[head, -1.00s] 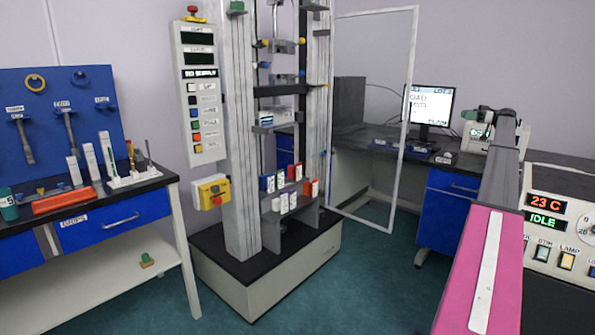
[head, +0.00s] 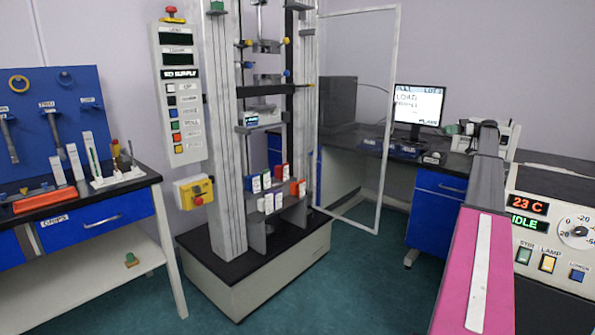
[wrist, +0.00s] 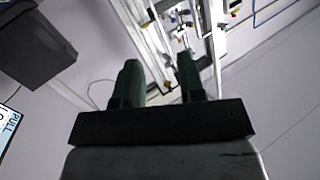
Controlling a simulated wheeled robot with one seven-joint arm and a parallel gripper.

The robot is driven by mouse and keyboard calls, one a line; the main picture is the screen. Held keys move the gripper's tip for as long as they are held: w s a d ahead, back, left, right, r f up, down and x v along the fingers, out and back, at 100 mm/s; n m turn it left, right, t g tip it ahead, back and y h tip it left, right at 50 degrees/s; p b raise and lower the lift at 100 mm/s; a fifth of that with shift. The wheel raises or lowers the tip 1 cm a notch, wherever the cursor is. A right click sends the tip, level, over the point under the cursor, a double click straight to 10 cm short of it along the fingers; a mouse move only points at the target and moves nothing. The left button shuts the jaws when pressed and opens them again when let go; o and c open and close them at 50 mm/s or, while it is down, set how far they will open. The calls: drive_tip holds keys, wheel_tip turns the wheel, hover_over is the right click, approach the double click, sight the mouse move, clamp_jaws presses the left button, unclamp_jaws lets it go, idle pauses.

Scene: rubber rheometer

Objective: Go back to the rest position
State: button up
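My gripper (wrist: 158,78) shows in the wrist view with its two dark green fingers apart. Nothing is between the fingers. My arm (head: 478,255), with a pink link and a grey link beyond it, reaches forward along the right side of the head view. The gripper itself cannot be made out in the head view. In the wrist view, the test frame (wrist: 150,30) stands in the background beyond the fingers, apart from them.
The tall test machine (head: 222,130) stands centre, its clear door (head: 390,110) swung open to the right. A tool bench (head: 120,195) is at left. A monitor (head: 418,105) and a control panel (head: 555,225) are at right. Green floor (head: 350,285) is free in front.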

drive_tip(key=s+a+f+m+g+h, duration=0.1)
drive_tip(key=s+a+f+m+h, duration=0.3)
drive_tip(key=a+f, duration=0.75)
drive_tip(key=s+a+f+m+g+h, duration=0.1)
drive_tip(key=s+a+f+m, duration=0.1)
drive_tip(key=s+a+f, duration=0.75)
drive_tip(key=s+a+f+m+h, duration=0.2)
drive_tip(key=s+a+f+m, duration=0.1)
drive_tip(key=a+f, duration=1)
drive_tip(key=s+a+f+m+h, duration=0.1)
drive_tip(key=s+a+f+h, duration=0.2)
drive_tip(key=s+a, duration=0.3)
drive_tip(key=s+a+f+m+g+h, duration=0.1)
drive_tip(key=s+a+f+h, duration=0.2)
drive_tip(key=s, duration=1.3)
drive_tip(key=s+a+f+m+h, duration=0.2)
drive_tip(key=s+a+f, duration=0.4)
drive_tip(key=s, duration=0.5)
drive_tip(key=a+h, duration=0.1)
drive_tip(key=a, duration=0.1)
drive_tip(key=shift+a+f+g, duration=0.25)
drive_tip(key=shift+a+g, duration=0.05)
drive_tip(key=shift+g, duration=0.1)
